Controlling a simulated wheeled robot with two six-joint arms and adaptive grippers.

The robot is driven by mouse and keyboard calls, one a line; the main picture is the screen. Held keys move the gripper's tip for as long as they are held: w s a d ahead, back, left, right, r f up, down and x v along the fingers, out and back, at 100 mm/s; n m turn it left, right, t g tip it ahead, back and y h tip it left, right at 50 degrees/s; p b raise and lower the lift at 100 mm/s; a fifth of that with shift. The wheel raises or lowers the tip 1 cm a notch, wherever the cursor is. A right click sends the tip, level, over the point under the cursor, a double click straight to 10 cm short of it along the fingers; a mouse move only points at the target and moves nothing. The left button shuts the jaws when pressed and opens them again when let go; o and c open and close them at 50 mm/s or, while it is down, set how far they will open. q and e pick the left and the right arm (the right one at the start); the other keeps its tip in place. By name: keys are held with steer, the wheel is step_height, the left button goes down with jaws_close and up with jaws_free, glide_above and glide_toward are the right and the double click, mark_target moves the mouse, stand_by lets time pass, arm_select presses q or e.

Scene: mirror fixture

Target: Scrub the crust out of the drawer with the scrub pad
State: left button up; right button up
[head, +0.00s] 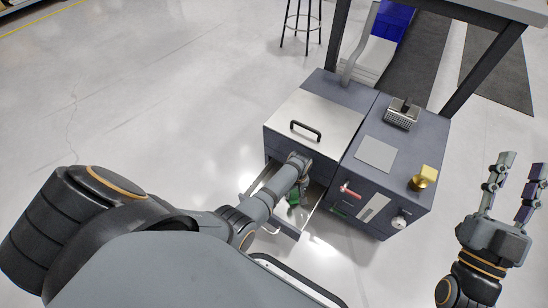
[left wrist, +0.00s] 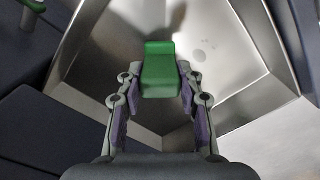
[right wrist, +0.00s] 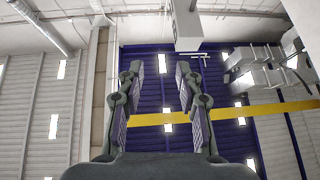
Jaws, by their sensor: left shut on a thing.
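The open metal drawer (head: 315,197) sticks out of the front of the grey cabinet; its bare metal inside fills much of the left wrist view (left wrist: 232,95). My left gripper (head: 299,180) reaches down into the drawer. It is shut on the green scrub pad (head: 293,200), which shows between its fingers in the left wrist view (left wrist: 158,70). A faint grey patch (left wrist: 198,55), possibly crust, lies on the drawer floor beyond and right of the pad. I cannot tell whether the pad touches the floor. My right gripper (head: 524,164) is open and empty, off to the right of the cabinet.
A black handle (head: 306,131) is on the cabinet's pale top. On the neighbouring unit are a grey plate (head: 376,154), a brass piece (head: 421,183) and a ridged block (head: 401,116). A red-handled part (head: 349,190) is on its front. Dark frame posts stand behind; the left floor is clear.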

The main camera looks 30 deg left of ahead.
arm_select(q)
steer(key=shift+r, duration=0.15)
steer(key=shift+r+p, duration=0.2)
steer(key=shift+p, duration=0.25)
steer(key=shift+r, duration=0.2)
steer(key=shift+r+p, duration=0.25)
steer(key=shift+p, duration=0.25)
steer(key=shift+r, duration=0.2)
arm_select(e)
step_height(320, 180, down, 21)
steer(key=g, duration=1)
arm_select(q)
steer(key=shift+r+p, duration=0.2)
steer(key=shift+p, duration=0.35)
steer(key=shift+r, duration=0.25)
steer(key=shift+r+p, duration=0.15)
steer(key=shift+p, duration=0.3)
steer(key=shift+r, duration=0.1)
steer(key=shift+r+p, duration=0.55)
steer(key=shift+p, duration=0.2)
steer(key=shift+r+p, duration=0.55)
steer(key=shift+p, duration=0.15)
steer(key=shift+r, duration=0.1)
arm_select(e)
steer(key=s+f+g, duration=1.1)
steer(key=s+f, duration=0.2)
steer(key=s, duration=0.1)
steer(key=shift+s+d+f+m+h, duration=0.15)
steer(key=shift+s+d+m+h, duration=0.15)
steer(key=shift+d, duration=0.1)
